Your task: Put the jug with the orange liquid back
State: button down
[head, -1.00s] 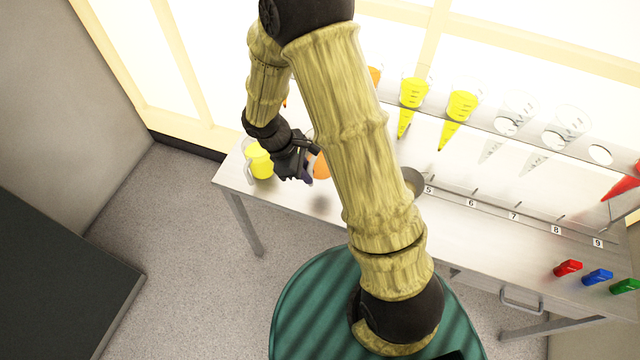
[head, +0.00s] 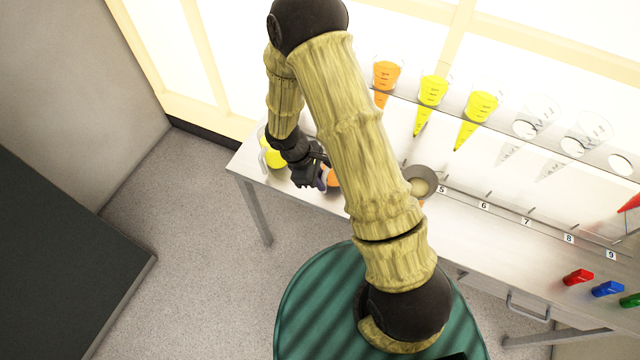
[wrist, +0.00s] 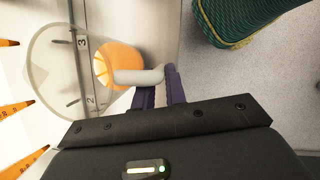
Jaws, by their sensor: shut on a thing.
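The jug with the orange liquid (head: 333,178) is at the left part of the metal table, mostly hidden behind my arm in the head view. In the wrist view its orange body (wrist: 120,66) shows, with a pale handle (wrist: 138,76) towards my fingers. My gripper (wrist: 160,88) has purple fingers shut on that handle. In the head view my gripper (head: 319,176) is just left of the orange. I cannot tell whether the jug's base touches the table.
A jug with yellow liquid (head: 275,155) stands left of my gripper. A grey bowl (head: 421,180) is right of my arm. Orange, yellow (head: 432,90) and empty cones hang in the rack behind. Numbered places run along the table (head: 480,225). Red, blue and green blocks are at right.

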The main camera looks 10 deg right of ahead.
jog(key=shift+f, duration=1.4)
jog(key=shift+f, duration=0.2)
jog(key=c, duration=1.4)
grip_release()
jog(key=shift+c, duration=0.2)
jog(key=shift+r, duration=0.1)
jog(key=v, duration=1.2)
jog(key=shift+a, duration=0.15)
